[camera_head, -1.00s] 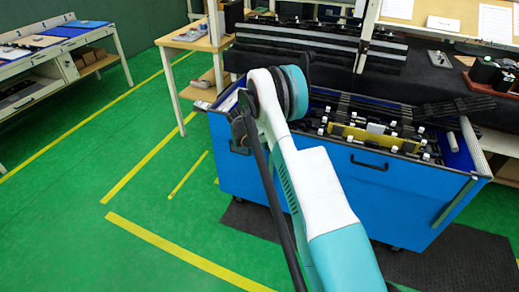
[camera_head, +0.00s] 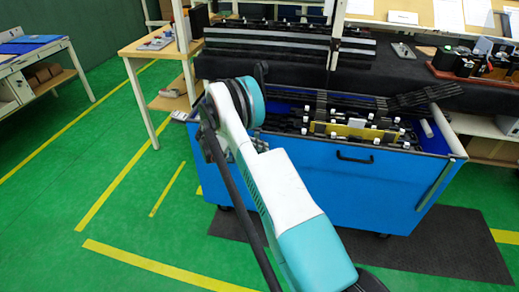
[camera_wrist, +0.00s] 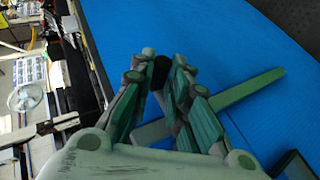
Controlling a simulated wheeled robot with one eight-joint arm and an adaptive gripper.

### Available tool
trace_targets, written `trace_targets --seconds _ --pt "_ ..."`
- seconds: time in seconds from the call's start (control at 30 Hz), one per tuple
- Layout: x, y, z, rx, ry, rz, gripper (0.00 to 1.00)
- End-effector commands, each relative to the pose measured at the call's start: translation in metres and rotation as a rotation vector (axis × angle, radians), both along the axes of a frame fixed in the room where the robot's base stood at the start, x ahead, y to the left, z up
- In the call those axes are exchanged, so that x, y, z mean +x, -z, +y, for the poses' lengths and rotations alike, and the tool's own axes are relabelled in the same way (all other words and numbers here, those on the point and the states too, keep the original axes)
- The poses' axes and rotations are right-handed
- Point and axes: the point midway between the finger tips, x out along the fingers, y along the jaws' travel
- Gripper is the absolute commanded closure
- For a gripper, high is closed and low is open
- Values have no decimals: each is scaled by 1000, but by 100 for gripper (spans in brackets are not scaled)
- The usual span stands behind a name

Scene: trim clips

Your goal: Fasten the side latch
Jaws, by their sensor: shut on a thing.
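The blue crate (camera_head: 330,182) stands in front of the workbench. A grey-green bar (camera_head: 435,190) slants down its right end. In the wrist view a similar grey-green bar (camera_wrist: 245,93) lies slanted against the blue crate wall (camera_wrist: 235,45), passing behind my fingers; I cannot tell for sure that it is the side latch. My gripper (camera_wrist: 158,70) has its green-padded fingers close together on a small dark piece (camera_wrist: 162,72), whose full shape is hidden. In the head view my own arm hides the gripper, at the crate's left part.
Black trim parts with white clips and a yellow strip (camera_head: 352,131) fill the crate top. A dark handle (camera_head: 354,158) is on its front. A wooden table (camera_head: 150,47) stands behind left. A dark mat (camera_head: 460,240) lies at front right. Green floor at left is free.

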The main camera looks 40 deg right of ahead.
Motion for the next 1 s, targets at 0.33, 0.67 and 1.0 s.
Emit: trace_targets --seconds 0.33,0.67,1.0 --pt "1 -1 0 -1 -3 -1 64" --pt "1 -1 0 -1 -2 -1 64" --pt "18 -22 35 0 -4 0 64"
